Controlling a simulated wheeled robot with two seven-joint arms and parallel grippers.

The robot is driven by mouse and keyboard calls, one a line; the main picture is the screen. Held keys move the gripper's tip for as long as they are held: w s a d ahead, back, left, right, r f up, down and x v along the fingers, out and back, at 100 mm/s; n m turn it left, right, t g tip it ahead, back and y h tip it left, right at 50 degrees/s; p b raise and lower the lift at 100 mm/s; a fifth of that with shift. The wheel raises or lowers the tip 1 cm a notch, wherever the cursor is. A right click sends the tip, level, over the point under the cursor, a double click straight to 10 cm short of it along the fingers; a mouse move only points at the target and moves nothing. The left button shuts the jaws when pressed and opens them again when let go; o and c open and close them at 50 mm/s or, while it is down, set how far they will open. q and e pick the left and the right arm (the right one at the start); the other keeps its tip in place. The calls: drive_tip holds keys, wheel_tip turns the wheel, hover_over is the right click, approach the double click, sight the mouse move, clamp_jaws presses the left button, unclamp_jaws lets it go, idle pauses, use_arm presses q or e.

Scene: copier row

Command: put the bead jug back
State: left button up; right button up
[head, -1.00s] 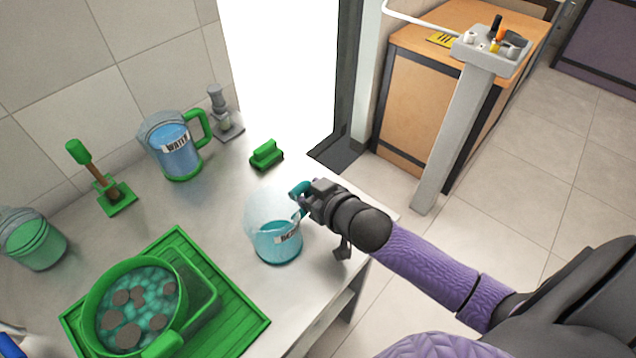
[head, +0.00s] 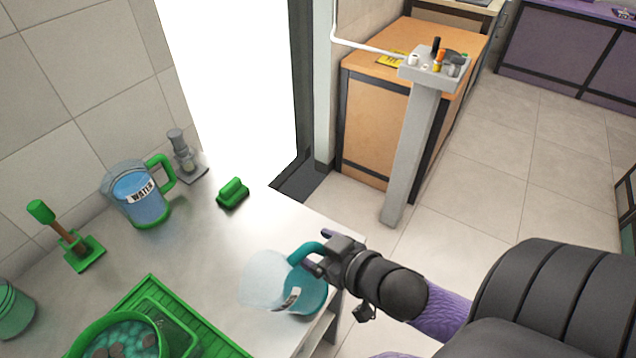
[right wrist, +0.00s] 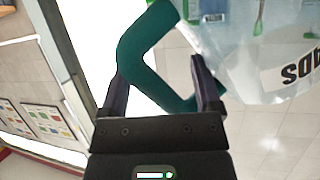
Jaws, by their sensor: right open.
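In the right wrist view the teal handle (right wrist: 150,62) passes between the spread fingers of the right gripper (right wrist: 165,85). The clear jug wall and part of its label (right wrist: 302,68) show at the upper right. My left gripper is out of view.
On the counter (head: 215,240) stand a blue water jug (head: 140,198), a green block (head: 233,193), a grey tool on a stand (head: 183,155) and a green-handled tool (head: 65,240). A green pot (head: 158,325) stands on a green tray (head: 200,335). A grey post (head: 415,150) stands beyond.

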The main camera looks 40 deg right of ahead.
drive_tip(key=shift+o, duration=0.8)
drive_tip(key=p+v, duration=0.2)
drive_tip(key=v, duration=0.8)
drive_tip(key=shift+d+f, duration=0.1)
clamp_jaws()
drive_tip(key=shift+w, duration=0.15)
